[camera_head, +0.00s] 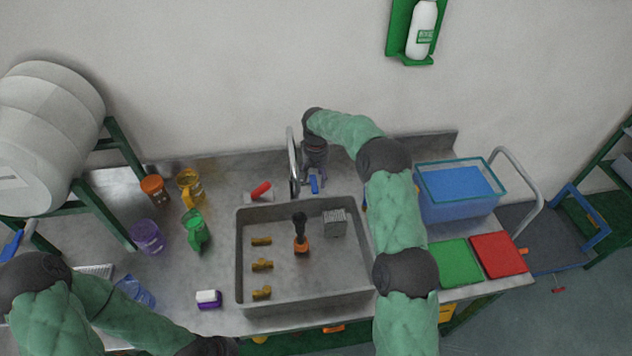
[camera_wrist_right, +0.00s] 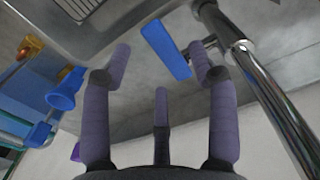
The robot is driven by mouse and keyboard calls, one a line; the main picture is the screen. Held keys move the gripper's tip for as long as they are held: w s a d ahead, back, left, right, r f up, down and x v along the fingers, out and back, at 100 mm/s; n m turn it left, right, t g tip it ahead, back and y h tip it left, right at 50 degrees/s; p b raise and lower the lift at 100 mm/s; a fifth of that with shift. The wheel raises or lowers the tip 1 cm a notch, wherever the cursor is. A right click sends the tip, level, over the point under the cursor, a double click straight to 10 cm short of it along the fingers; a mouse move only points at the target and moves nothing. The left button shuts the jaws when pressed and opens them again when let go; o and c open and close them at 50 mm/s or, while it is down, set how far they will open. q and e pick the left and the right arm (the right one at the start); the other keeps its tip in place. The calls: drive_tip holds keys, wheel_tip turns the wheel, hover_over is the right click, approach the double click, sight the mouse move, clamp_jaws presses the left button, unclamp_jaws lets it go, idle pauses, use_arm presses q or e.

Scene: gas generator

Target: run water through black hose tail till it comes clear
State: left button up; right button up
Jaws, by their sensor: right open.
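A steel sink (camera_head: 345,290) is set in the counter, with a chrome faucet (camera_head: 292,160) behind it. A blue lever (camera_head: 314,185) is beside the faucet and also shows in the right wrist view (camera_wrist_right: 165,48). My right gripper (camera_head: 315,172) is open behind the sink, its fingers spread on either side of the lever; I cannot tell whether they touch it. A black piece with an orange base (camera_head: 300,236) stands in the sink; I cannot tell whether it is the hose tail. No water is visible. My left gripper (camera_head: 208,346) is at the bottom edge, its fingers unclear.
Several brass fittings (camera_head: 262,265) and a grey grate block (camera_head: 334,222) are in the sink. A blue bin (camera_head: 455,205) and green (camera_head: 455,263) and red (camera_head: 498,255) boards are on the right. Cups, including a purple one (camera_head: 147,237), stand on the left.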

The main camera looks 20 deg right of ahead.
sight(316, 186)
wheel_tip(316, 186, up, 9)
idle(0.3)
drive_tip(key=shift+f, duration=0.1)
drive_tip(key=shift+s+f, duration=0.1)
idle(0.3)
